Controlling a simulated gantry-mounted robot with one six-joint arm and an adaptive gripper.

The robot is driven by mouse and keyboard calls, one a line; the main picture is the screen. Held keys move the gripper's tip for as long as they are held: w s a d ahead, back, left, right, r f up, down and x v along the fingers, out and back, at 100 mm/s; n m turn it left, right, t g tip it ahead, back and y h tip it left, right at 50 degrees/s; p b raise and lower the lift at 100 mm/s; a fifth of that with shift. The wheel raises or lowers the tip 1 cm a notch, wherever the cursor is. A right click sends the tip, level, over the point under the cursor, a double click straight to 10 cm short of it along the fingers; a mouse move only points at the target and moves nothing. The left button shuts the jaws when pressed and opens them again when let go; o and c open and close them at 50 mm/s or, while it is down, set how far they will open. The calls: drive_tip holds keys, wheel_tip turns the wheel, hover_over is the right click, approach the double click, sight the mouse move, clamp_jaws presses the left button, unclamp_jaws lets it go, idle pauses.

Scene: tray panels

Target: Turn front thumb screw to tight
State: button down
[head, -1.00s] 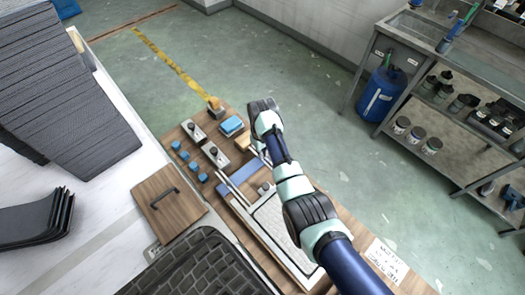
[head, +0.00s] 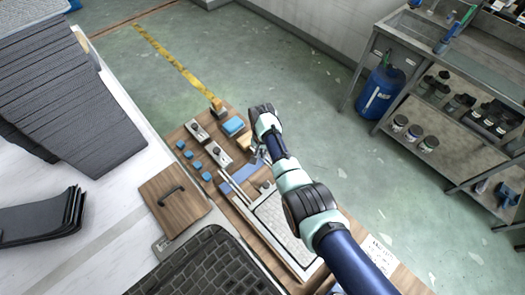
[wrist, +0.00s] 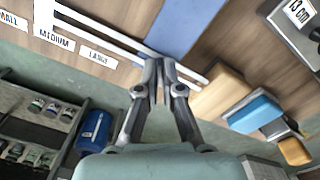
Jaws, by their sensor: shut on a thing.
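My gripper (wrist: 160,72) is shut at the end of the white rails (wrist: 112,40) in the wrist view. Its two fingers are close together, on a small thing that they almost wholly hide. From its place at the rail end it appears to be the front thumb screw, but I cannot make out its shape or how tight it is. In the head view my gripper (head: 260,157) is beside the blue strip (head: 243,171), partly hidden by my wrist. A dark round knob (head: 266,187) stands on the light frame (head: 285,232), apart from my fingers.
A wooden block (wrist: 222,92) and a blue block (wrist: 255,112) lie close to the right of my fingers in the wrist view. Labels (wrist: 54,38) lie to the left. A wooden lid with a handle (head: 174,200) and several small blue blocks are left of the frame.

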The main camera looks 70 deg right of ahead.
drive_tip(key=m, duration=0.6)
drive_tip(key=shift+w+p, duration=0.1)
drive_tip(key=shift+p, duration=0.25)
drive_tip(key=shift+m, duration=0.3)
drive_tip(key=c, duration=1.3)
unclamp_jaws()
drive_tip(key=shift+c, duration=0.2)
wheel_tip(320, 180, up, 12)
